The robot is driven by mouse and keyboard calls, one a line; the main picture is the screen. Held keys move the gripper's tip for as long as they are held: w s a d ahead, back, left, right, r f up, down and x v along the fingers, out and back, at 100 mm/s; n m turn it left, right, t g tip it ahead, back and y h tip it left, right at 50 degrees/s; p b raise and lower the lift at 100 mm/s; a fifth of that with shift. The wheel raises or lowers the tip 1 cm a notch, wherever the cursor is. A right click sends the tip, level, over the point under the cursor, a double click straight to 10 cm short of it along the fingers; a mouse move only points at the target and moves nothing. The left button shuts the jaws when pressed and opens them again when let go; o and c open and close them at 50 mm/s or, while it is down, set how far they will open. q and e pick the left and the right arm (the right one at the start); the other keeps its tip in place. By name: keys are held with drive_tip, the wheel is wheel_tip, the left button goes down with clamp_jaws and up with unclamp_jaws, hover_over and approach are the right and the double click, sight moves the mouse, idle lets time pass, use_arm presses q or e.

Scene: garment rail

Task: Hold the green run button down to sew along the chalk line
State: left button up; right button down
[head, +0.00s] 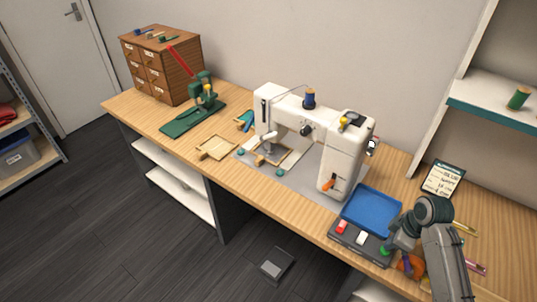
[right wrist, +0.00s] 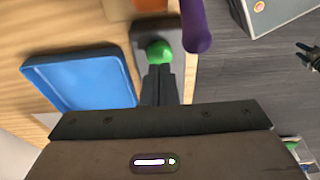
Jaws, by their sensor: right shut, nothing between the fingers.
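The green run button (head: 385,250) sits at the right end of a dark control box (head: 345,240), beside a white and a red button. My right gripper (head: 391,247) is shut and empty at the green button. In the right wrist view the closed fingertips (right wrist: 157,72) overlap the near edge of the round green button (right wrist: 158,50); whether it is pressed down I cannot tell. The white sewing machine (head: 320,130) stands behind, with a framed cloth (head: 270,153) under its needle. The chalk line is too small to make out. A dark pronged shape at the right wrist view's edge may be my left gripper.
A blue tray (head: 371,210) lies just behind the control box. A purple-handled tool (right wrist: 195,25) stands close beside the fingers. A note card (head: 444,178) leans at the back right. A drawer cabinet (head: 160,65) and a green stand (head: 203,105) occupy the left. A pedal (head: 277,266) lies on the floor.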

drive_tip(key=shift+f, duration=0.1)
drive_tip(key=shift+f+b, duration=0.3)
drive_tip(key=shift+f, duration=0.7)
drive_tip(key=shift+r, duration=0.1)
idle(4.1)
wheel_tip(320, 180, up, 10)
drive_tip(key=p, duration=1.1)
